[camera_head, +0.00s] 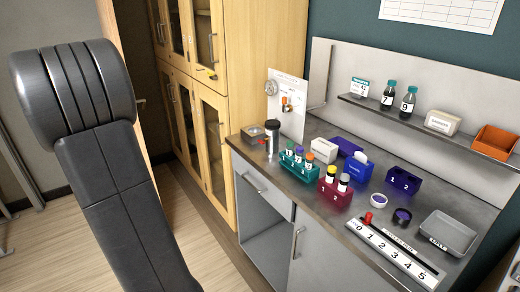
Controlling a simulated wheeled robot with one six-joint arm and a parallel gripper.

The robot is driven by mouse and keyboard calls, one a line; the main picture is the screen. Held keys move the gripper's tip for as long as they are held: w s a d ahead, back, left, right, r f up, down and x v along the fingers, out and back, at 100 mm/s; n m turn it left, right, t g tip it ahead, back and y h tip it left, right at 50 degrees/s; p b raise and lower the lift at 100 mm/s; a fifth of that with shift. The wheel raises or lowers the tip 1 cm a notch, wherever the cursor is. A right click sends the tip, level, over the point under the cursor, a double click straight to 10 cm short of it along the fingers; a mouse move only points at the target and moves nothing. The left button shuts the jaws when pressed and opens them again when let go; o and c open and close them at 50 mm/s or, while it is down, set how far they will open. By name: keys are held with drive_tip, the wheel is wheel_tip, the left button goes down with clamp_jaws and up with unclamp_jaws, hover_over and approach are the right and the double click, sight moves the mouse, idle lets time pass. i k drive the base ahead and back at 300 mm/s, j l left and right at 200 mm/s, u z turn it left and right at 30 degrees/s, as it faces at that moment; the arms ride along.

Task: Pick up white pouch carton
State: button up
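Two white cartons are in view, and the print on them is too small to read. One white carton (324,150) stands on the grey counter (325,225), behind the teal rack. Another off-white carton (442,122) with a dark label stands on the wall shelf, between a dark bottle and an orange bin. I cannot tell which of them is the pouch carton. My dark arm fills the left of the view, away from the counter. My gripper is not in view.
A teal rack (298,168) and a maroon rack (334,193) with vials stand in front of the counter carton. A blue box (357,177) is to its right. The shelf (410,113) also holds dark bottles and an orange bin (494,141). Wooden cabinets (240,60) stand left.

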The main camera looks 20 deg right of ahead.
sight(326, 152)
drive_tip(key=z, duration=1.8)
drive_tip(key=i+j+z, duration=0.2)
drive_tip(key=z, duration=0.2)
drive_tip(key=i+j+z, duration=0.1)
drive_tip(key=j+z, duration=0.3)
drive_tip(key=i+j+z, duration=0.1)
drive_tip(key=j+z, duration=0.35)
drive_tip(key=i+j, duration=0.1)
drive_tip(key=j, duration=0.8)
drive_tip(key=i, duration=0.05)
